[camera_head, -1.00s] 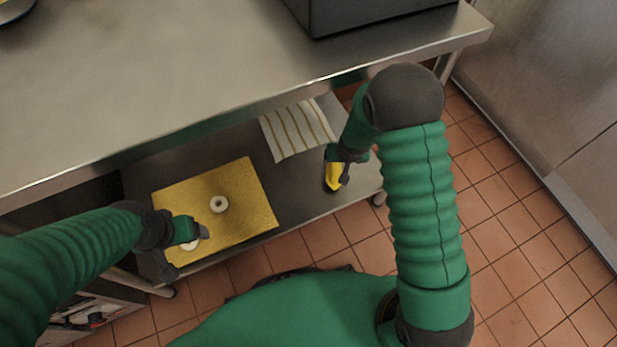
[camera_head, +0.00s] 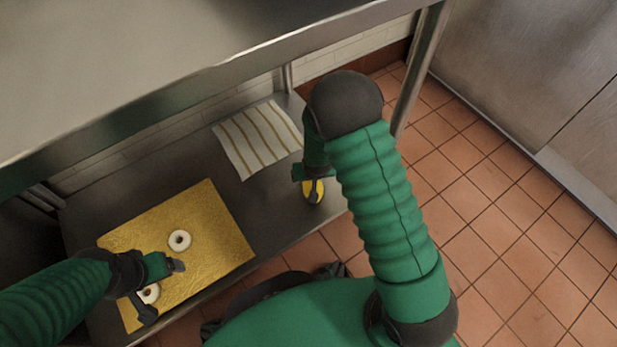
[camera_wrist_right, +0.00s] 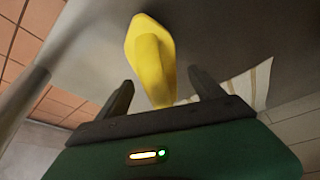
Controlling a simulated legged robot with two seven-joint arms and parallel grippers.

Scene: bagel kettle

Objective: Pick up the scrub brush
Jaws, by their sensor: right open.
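The yellow scrub brush (camera_head: 313,191) is on the lower shelf near its right front edge, partly hidden by my right gripper (camera_head: 314,184). In the right wrist view the brush (camera_wrist_right: 151,55) lies between the two dark fingers of the right gripper (camera_wrist_right: 160,82), with a gap on each side. The right gripper is open and is not holding it. My left gripper (camera_head: 163,290) is open over the gold mat, its fingers spread on either side of a white bagel (camera_head: 150,293); contact cannot be told.
A second bagel (camera_head: 180,240) lies on the gold mat (camera_head: 222,237). A striped towel (camera_head: 258,140) lies behind the brush. The steel tabletop (camera_head: 130,60) overhangs the lower shelf (camera_head: 270,207). A table leg (camera_head: 420,65) stands at the back right.

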